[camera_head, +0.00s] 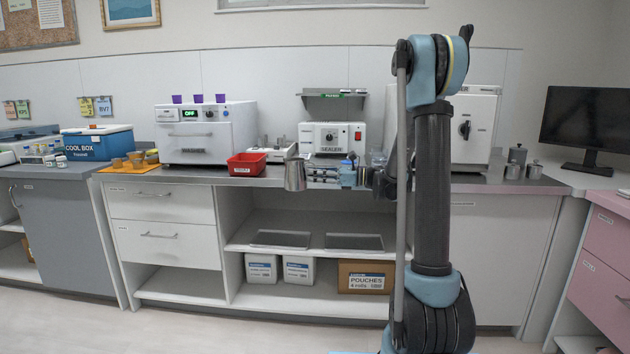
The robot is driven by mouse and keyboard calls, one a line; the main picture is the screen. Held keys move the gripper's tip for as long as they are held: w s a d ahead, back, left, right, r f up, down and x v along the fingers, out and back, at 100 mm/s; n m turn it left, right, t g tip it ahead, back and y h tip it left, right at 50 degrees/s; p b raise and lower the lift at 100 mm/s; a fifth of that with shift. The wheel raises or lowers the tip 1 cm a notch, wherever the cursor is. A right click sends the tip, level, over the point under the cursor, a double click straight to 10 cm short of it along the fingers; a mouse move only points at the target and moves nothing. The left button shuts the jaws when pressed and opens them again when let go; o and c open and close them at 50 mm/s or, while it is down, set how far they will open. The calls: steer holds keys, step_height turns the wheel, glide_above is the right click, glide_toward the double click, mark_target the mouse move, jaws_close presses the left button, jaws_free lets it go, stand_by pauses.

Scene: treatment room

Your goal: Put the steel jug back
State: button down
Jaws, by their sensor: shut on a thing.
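The steel jug (295,175) is upright with its open top up. It hangs at the front edge of the counter, left of my arm. My gripper (310,178) reaches in from the right, pointing left, and is shut on the jug's right side. The fingertips are small here, and exactly where they grip cannot be made out.
Open shelves lie below.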

steer(key=w+d+r+m+t+h, duration=0.2)
steer(key=w+r+m+t+h, duration=0.15)
steer(key=w+t, duration=0.35)
steer(key=w+d+r+m+t+h, duration=0.1)
steer(key=w+r+m+t+h, duration=0.1)
steer(key=w+r+m+t, duration=0.45)
step_height(320, 180, down, 11)
steer(key=w+n+g, duration=0.1)
steer(key=g, duration=0.1)
steer(key=shift+w+d+f+n, duration=0.2)
steer(key=shift+w+n, duration=0.15)
steer(key=shift+n, duration=0.05)
steer(key=shift+h, duration=0.25)
steer(key=c, duration=1.6)
jaws_free()
steer(key=shift+c, duration=0.2)
